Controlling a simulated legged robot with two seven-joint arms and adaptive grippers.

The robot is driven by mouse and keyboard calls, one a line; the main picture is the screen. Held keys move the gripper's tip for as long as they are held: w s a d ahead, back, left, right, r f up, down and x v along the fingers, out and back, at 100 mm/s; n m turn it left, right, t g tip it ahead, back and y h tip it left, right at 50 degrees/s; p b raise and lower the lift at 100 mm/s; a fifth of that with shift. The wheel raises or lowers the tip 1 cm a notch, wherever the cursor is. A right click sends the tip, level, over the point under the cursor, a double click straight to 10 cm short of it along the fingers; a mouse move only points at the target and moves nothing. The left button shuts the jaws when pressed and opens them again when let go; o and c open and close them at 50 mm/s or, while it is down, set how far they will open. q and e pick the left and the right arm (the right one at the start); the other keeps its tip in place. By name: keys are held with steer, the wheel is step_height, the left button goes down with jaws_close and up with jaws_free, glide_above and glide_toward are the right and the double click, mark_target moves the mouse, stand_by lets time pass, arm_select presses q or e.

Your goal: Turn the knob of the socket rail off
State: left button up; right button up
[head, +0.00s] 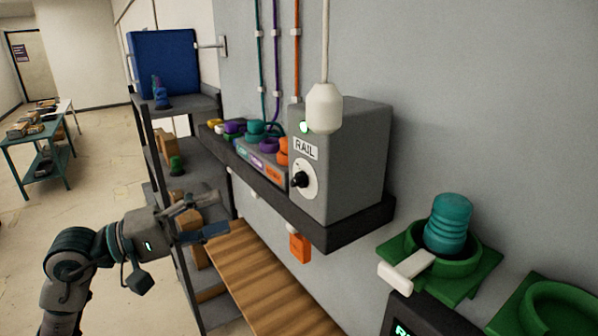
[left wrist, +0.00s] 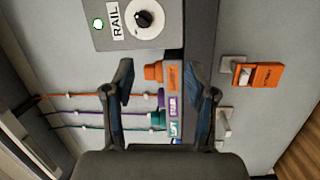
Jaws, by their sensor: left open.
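The grey box marked RAIL (head: 352,160) stands on a dark wall shelf. Its black knob (head: 299,180) sits on a white round dial on the front face, below a lit green lamp (head: 306,127). In the left wrist view the knob (left wrist: 143,18) is at the top edge, beside the RAIL label and the green lamp (left wrist: 98,24). I cannot tell the knob's setting. My left gripper (head: 213,214) is open and empty, to the left of and below the knob, clear of it. Its fingers (left wrist: 166,92) also frame the labelled strip in the left wrist view. My right gripper is not seen.
A socket strip (head: 262,162) with teal, purple and orange plugs lies left of the box. An orange piece (head: 300,247) hangs under the shelf. Green holders (head: 440,262), one with a teal cylinder (head: 449,222), are at right. A rack (head: 178,150) stands behind my left arm.

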arm_select(q)
steer(key=s+a+r+m+t+y, duration=0.2)
steer(key=s+a+r+m, duration=0.15)
steer(key=s+m, duration=0.2)
steer(key=p, duration=0.6)
glide_toward(292, 182)
steer(key=shift+t, duration=0.3)
steer(key=x, duration=0.8)
steer(key=shift+s+d+r, duration=0.1)
steer(key=shift+s+d, duration=0.05)
steer(key=shift+s, duration=0.15)
steer(key=shift+w+d, duration=0.15)
steer(key=shift+w, duration=0.55)
steer(key=shift+d, duration=0.3)
steer(key=shift+c, duration=1)
steer(key=shift+d, duration=0.25)
steer(key=c, duration=0.8)
jaws_close()
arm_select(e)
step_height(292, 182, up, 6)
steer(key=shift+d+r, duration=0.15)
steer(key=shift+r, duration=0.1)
